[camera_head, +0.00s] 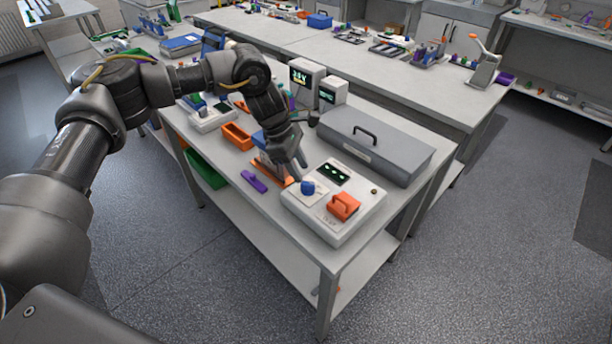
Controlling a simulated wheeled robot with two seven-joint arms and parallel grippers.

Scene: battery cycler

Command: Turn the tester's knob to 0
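The tester (318,226) is a light grey-white box near the front right end of the bench. It has a blue knob (308,187), a small dark display (333,173) with green marks, and an orange part (343,206) on its top. My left gripper (294,165) reaches in from the left and points down, just behind and left of the knob. It looks apart from the knob. Its fingers are small and dark here, so I cannot tell their opening. The knob's pointer and scale are too small to read. My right gripper is not in view.
A grey case (378,146) with a black handle stands behind the tester. Left of the tester are a purple item (254,181) and an orange tray (237,136). Small display units (306,77) stand behind my gripper. The floor to the right is clear.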

